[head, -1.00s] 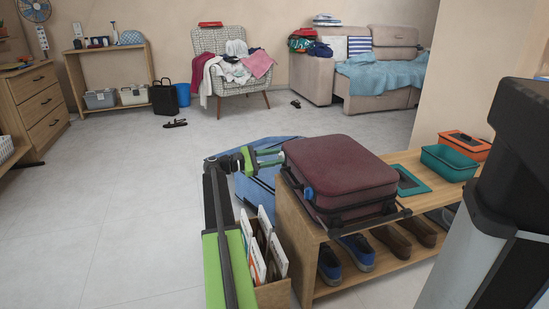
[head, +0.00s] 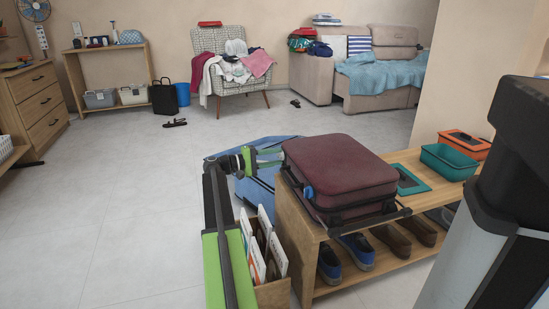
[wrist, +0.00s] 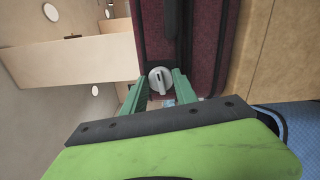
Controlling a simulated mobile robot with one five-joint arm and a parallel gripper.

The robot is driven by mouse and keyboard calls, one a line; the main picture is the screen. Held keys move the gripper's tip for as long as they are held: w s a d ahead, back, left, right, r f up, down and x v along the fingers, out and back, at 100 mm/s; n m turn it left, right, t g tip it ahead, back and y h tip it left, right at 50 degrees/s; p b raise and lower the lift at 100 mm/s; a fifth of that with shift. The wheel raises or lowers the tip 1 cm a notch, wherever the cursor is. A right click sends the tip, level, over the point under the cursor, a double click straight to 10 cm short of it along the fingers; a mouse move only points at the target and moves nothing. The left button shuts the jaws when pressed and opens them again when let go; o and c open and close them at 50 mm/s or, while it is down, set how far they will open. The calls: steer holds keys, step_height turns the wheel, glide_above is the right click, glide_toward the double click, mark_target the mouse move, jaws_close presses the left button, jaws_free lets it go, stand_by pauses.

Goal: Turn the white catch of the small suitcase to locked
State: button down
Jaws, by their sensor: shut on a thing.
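The small maroon suitcase (head: 340,172) lies flat on the wooden shoe bench; its side also shows in the wrist view (wrist: 208,50). The white catch (wrist: 160,80) is a round knob with a raised grip on the suitcase's dark edge. Its grip stands nearly upright in the wrist picture, slightly tilted. My gripper (wrist: 161,86) has its two green fingers on either side of the catch, shut on it. In the head view my gripper (head: 270,157) is at the suitcase's left end, and the white catch is hidden there.
A blue part (head: 308,192) shows on the suitcase's near side. A teal tray (head: 412,180) and a teal box (head: 449,161) are to its right on the bench (head: 300,248). Shoes (head: 357,251) stand on the lower shelf. A box of papers (head: 272,292) stands left of the bench.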

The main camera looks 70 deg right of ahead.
steer(key=shift+w+m, duration=0.1)
steer(key=shift+m, duration=0.7)
steer(key=c, duration=1)
jaws_free()
steer(key=v, duration=1.7)
steer(key=shift+a, duration=0.15)
